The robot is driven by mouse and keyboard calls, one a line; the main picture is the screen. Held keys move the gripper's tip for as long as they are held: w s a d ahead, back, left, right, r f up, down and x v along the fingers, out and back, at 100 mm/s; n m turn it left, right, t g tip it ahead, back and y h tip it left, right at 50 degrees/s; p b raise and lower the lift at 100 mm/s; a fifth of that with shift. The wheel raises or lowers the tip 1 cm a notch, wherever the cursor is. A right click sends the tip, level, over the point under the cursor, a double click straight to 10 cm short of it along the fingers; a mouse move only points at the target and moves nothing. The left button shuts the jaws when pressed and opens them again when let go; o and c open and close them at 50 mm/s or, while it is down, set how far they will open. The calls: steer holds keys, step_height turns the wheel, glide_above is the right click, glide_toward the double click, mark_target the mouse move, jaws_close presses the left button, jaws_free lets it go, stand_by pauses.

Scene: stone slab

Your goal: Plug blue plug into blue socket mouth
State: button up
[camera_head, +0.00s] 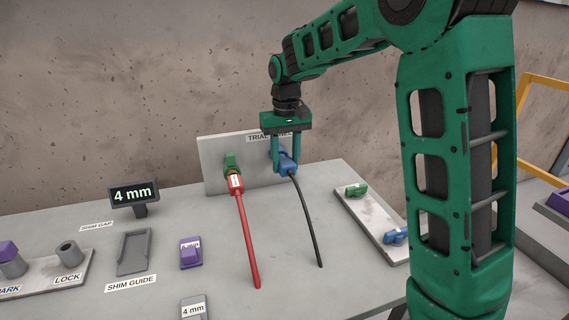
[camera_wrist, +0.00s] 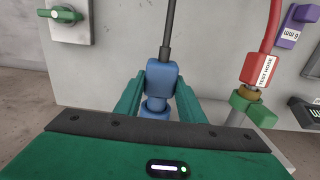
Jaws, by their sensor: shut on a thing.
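The blue plug (camera_head: 287,166) is between the green fingers of my gripper (camera_head: 286,157), in front of the upright panel (camera_head: 212,160). My gripper is shut on it. A black cable (camera_head: 308,222) runs from the plug down to the slab. In the wrist view the blue plug (camera_wrist: 163,76) sits between the fingertips (camera_wrist: 159,95), its cable leading away upward. More blue and a pale round part show below it, between the fingers. A separate blue socket mouth cannot be made out, and I cannot tell how far the plug is seated.
Left of the plug, a red test hose (camera_head: 245,235) joins a green fitting (camera_head: 231,162) on the panel. A tray (camera_head: 362,215) at right holds a green piece (camera_head: 356,190) and a blue piece (camera_head: 395,236). A 4 mm display (camera_head: 134,194) and shim guide (camera_head: 134,252) stand left.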

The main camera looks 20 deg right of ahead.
mark_target(283, 157)
steer(key=shift+w, duration=1)
steer(key=o, duration=1.2)
steer(key=shift+r, duration=0.1)
step_height(283, 157, up, 10)
steer(key=shift+r, duration=0.25)
steer(key=shift+w, duration=0.1)
steer(key=s+d+f+m, duration=0.2)
steer(key=s+d, duration=0.5)
steer(key=s, duration=0.3)
steer(key=s+d+f+m, duration=0.2)
steer(key=s+d, duration=0.5)
steer(key=s, duration=0.2)
steer(key=s+d+f+m, duration=0.1)
steer(key=s+f, duration=0.3)
steer(key=s, duration=0.6)
steer(key=s+d+f+m, duration=0.1)
steer(key=s+f, duration=0.4)
steer(key=s, duration=0.5)
steer(key=shift+d, duration=0.5)
